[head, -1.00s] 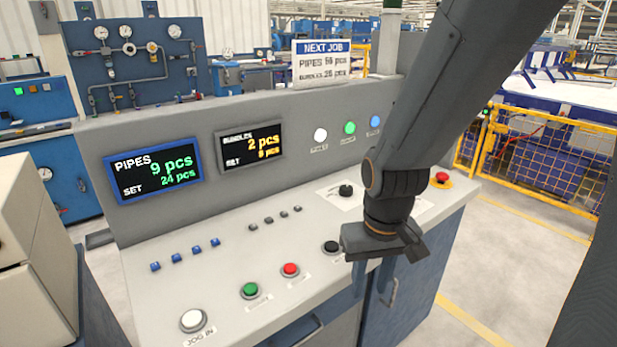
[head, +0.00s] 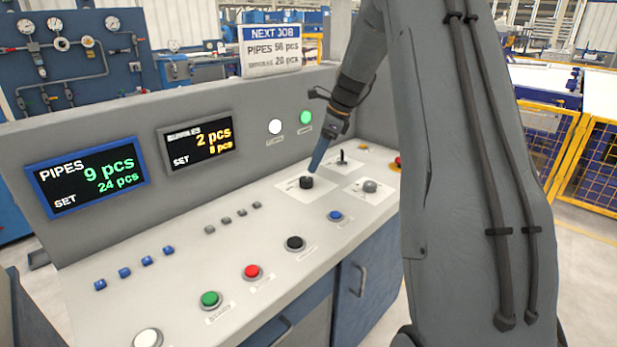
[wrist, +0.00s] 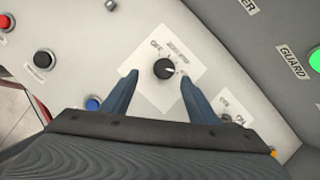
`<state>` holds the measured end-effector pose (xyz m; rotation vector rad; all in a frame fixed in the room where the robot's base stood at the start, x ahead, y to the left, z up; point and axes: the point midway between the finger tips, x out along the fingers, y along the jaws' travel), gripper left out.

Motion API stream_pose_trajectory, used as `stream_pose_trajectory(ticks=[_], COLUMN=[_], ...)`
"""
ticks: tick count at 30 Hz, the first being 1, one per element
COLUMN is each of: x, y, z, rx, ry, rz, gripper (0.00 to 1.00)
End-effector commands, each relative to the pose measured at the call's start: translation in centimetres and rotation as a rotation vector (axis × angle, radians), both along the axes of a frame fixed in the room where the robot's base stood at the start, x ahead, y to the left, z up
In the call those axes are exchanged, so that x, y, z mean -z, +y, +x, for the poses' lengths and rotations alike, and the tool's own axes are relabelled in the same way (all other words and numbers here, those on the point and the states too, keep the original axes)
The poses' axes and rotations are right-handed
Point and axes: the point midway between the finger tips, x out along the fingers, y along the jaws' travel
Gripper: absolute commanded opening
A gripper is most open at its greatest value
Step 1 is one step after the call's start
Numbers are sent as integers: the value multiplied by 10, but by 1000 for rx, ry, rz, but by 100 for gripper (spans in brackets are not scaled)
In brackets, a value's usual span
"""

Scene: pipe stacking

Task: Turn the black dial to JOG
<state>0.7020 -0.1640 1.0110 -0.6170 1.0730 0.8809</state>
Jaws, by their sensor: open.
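The black dial (head: 306,182) sits on a white label plate on the sloping console top; it also shows in the wrist view (wrist: 165,69), with a white pointer mark toward the right of that picture. Lettering rings the dial but is too small to read surely. My gripper (wrist: 155,76) is open. Its two blue fingers stand apart on either side of the dial in the wrist view, and I see no contact. In the head view my gripper (head: 316,165) reaches down just above and beside the dial.
A grey knob (head: 370,186) and a small black lever (head: 341,157) stand close to the dial's right. A blue button (head: 335,216) and a black button (head: 295,243) lie nearer the front edge. The upright panel (head: 240,115) rises behind.

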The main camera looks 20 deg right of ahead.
Motion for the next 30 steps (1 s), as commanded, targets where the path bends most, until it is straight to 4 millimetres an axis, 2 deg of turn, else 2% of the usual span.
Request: stream_pose_trajectory(ticks=[5, 18, 22, 30], x=[6, 62, 69, 70], y=[-5, 14, 16, 17], z=[8, 21, 22, 23], rx=[56, 53, 53, 53], ry=[10, 9, 8, 7], rz=[24, 22, 21, 21], gripper=[54, 54, 54, 54])
